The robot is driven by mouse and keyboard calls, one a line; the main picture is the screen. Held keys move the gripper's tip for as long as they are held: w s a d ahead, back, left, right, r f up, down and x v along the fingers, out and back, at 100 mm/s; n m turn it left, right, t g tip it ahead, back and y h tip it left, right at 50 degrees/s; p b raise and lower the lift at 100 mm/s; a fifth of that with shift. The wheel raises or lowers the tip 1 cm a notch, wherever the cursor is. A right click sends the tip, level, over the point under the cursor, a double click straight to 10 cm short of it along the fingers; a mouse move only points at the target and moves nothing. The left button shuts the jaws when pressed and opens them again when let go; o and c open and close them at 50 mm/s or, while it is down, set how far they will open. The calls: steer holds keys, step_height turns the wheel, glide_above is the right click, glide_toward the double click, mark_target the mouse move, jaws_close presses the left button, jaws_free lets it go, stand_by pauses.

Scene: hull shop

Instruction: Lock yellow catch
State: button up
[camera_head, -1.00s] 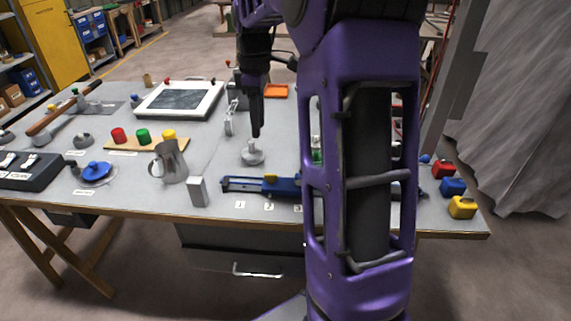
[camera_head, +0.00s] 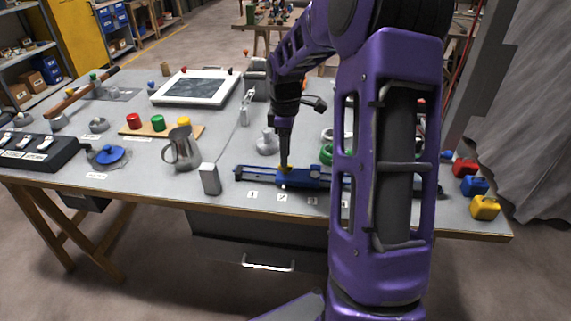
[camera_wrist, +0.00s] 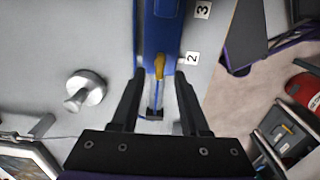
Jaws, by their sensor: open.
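The yellow catch (camera_wrist: 159,66) sits on a blue slide device (camera_wrist: 156,32) lying along the front of the bench. In the head view the blue device (camera_head: 300,179) runs left to right, partly hidden by my arm, and only a bit of yellow shows at my fingertips. My gripper (camera_head: 284,163) points down at the catch. In the wrist view my gripper (camera_wrist: 160,76) is open, one finger on each side of the catch, with gaps visible. I cannot tell how high the fingertips are above the device.
A grey knob (camera_head: 267,142) stands just behind the device. A metal jug (camera_head: 183,149) and a pale upright block (camera_head: 210,179) stand to its left. Number cards, including card 2 (camera_head: 282,198), lie in front. Red, blue and yellow blocks (camera_head: 484,207) sit at the right end.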

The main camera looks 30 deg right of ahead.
steer(key=shift+f, duration=1.55)
steer(key=shift+c, duration=0.2)
jaws_close()
